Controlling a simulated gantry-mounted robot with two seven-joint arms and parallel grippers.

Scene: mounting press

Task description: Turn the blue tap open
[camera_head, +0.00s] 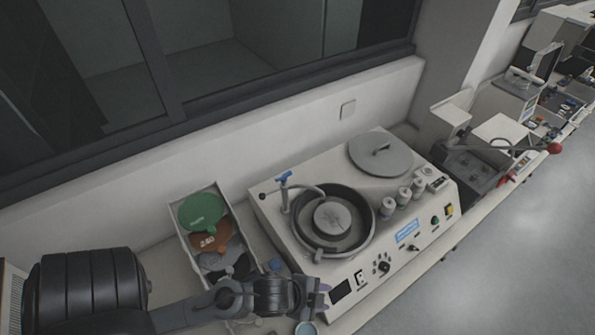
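The blue tap (284,179) is a small blue handle on top of a grey post at the back left corner of the white polishing machine (374,205). A curved grey spout runs from the post toward the round black bowl (370,228) with a grey disc in it. My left gripper (321,297) is low in the picture, by the machine's front left corner, well apart from the tap. Its fingers are small and dark here, so I cannot tell whether they are open or shut. My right gripper is out of view.
A tray (178,232) with green, brown and dark discs stands left of the machine. A grey lid (381,156) and several small bottles (403,194) sit on the machine. A small round cup (306,329) is below my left gripper. A wall rises behind the bench.

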